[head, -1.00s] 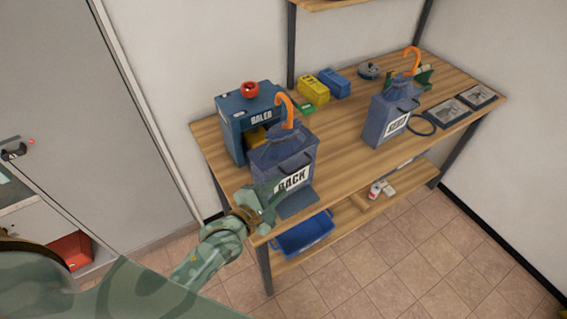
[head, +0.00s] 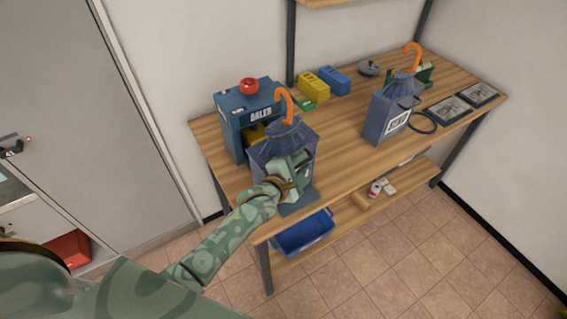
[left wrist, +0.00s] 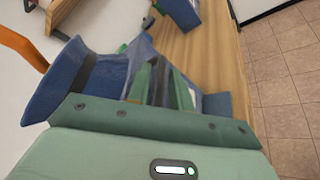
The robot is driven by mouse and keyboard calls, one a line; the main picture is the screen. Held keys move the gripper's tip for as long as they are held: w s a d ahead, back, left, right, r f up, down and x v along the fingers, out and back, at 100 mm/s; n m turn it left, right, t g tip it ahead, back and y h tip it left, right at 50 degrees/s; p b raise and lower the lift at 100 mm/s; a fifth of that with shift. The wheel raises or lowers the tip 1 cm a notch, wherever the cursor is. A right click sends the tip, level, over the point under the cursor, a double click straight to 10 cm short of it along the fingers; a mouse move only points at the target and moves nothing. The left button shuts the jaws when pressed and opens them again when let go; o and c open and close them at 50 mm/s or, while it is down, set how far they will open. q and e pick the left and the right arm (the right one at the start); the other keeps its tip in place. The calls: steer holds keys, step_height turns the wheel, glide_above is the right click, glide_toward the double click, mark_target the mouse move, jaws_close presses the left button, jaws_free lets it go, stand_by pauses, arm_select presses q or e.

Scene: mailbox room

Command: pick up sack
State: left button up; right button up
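A blue-grey sack (head: 264,152) with an orange hook on top stands upright on the wooden table, in front of the baler. My left gripper (head: 300,165) is at its front face and hides the label and handle in the head view. In the left wrist view the sack (left wrist: 97,75) lies beyond the gripper. The two green fingers (left wrist: 163,84) stand apart there, with the dark handle strap between them. A second similar sack (head: 378,120), with a white label and an orange hook, stands farther right. My right gripper is not in view.
A blue bin (head: 303,236) sits on the lower shelf. The tabletop between the sacks is clear.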

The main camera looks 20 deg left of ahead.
arm_select(q)
jaws_close()
stand_by(1.3)
